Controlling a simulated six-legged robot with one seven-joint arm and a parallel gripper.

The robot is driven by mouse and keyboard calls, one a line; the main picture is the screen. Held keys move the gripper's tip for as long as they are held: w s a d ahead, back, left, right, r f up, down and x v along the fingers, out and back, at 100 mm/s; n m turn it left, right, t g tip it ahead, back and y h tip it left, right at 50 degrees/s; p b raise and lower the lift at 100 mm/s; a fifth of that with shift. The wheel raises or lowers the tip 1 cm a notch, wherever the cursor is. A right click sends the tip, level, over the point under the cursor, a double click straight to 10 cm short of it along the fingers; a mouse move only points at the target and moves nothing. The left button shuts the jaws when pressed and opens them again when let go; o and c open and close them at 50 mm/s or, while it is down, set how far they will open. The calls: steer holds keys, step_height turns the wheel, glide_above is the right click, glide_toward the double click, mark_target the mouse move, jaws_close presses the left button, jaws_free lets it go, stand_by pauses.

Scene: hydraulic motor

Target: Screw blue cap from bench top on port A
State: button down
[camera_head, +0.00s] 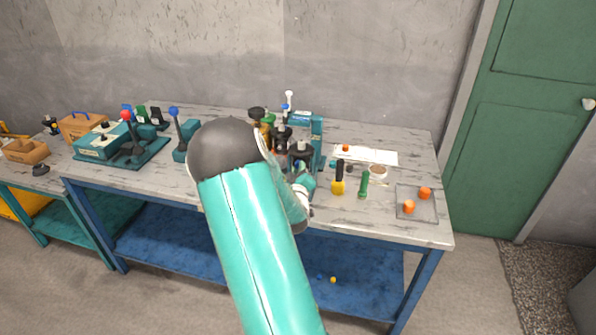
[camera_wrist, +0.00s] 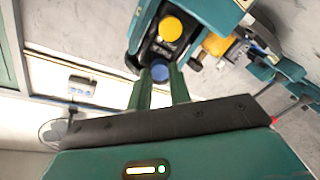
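In the wrist view, a round blue cap (camera_wrist: 160,73) sits between the tips of my gripper (camera_wrist: 160,80), and the two green fingers meet its sides. It lies in line with the dark port face of the motor block (camera_wrist: 148,52). A yellow cap (camera_wrist: 170,28) is on that same dark face, beyond the blue one. Whether the blue cap's thread is engaged in the port cannot be seen. In the head view, my arm covers much of the motor area, and the teal motor stand (camera_head: 317,140) shows behind my wrist. My fingertips are hidden there.
On the bench (camera_head: 385,225), a yellow-and-black tool (camera_head: 338,180) and a green tool (camera_head: 363,184) stand right of my wrist. A tray (camera_head: 417,216) holds orange pieces (camera_head: 425,193). A white sheet (camera_head: 378,154) lies behind. Lever units (camera_head: 186,140) stand at left.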

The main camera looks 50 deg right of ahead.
steer(key=m, duration=0.5)
steer(key=shift+w+m, duration=0.1)
steer(key=shift+m, duration=0.3)
steer(key=m, duration=0.4)
steer(key=shift+m, duration=0.3)
steer(key=c, duration=1.5)
jaws_free()
